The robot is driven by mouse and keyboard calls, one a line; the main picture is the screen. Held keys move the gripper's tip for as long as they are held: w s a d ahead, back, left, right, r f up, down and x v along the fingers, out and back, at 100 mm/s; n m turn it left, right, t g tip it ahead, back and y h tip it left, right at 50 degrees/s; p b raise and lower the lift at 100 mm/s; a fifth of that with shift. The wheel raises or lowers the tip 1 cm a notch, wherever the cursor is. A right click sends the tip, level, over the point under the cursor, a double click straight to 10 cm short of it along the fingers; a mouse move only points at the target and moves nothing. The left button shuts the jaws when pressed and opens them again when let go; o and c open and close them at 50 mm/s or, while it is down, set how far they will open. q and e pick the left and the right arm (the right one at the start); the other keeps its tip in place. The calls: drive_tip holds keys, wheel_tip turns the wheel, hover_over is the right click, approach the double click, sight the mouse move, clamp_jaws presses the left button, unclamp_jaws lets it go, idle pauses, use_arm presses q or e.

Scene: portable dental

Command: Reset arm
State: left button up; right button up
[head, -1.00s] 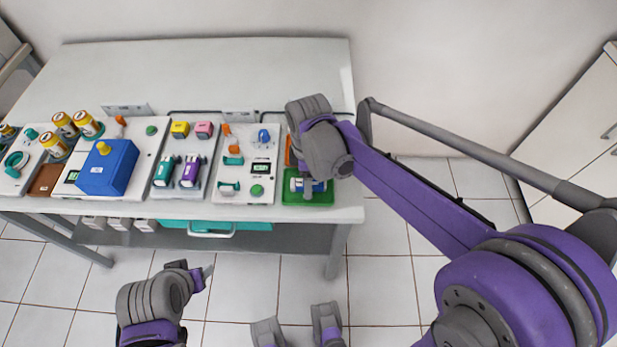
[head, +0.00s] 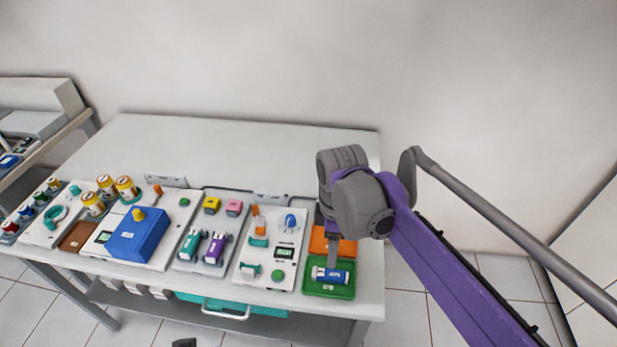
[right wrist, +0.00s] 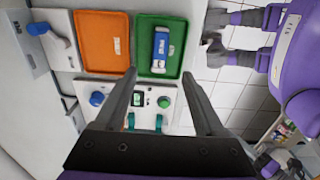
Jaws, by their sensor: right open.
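My right gripper (head: 332,262) hangs over the right end of the table, above the trays. In the right wrist view my right gripper (right wrist: 158,78) has its two fingers wide apart with nothing between them. A blue and white cylinder (head: 330,275) lies in the green tray (head: 316,290); it also shows in the right wrist view (right wrist: 161,48), beyond the fingertips. The orange tray (head: 347,247) beside it looks empty apart from a label. Only a dark sliver, probably of my left arm, shows at the bottom edge of the head view; its jaws are out of frame.
A white panel (head: 253,279) with a green button and small display lies left of the trays. A blue box (head: 138,236), yellow jars (head: 125,187) and teal and purple devices (head: 215,247) stand farther left. The table's back strip (head: 240,150) is clear.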

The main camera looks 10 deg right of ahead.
drive_tip(key=s+d+f+m+t+p, duration=0.1)
drive_tip(key=s+d+m+t+p, duration=0.1)
drive_tip(key=s+m, duration=0.5)
drive_tip(key=s+d+f+m+t+p, duration=0.1)
drive_tip(key=s+d+m+t+p, duration=0.2)
drive_tip(key=s+m, duration=0.4)
drive_tip(key=shift+d+f+m+p, duration=0.2)
drive_tip(key=shift+d+m+p, duration=0.2)
drive_tip(key=shift+d+p, duration=0.4)
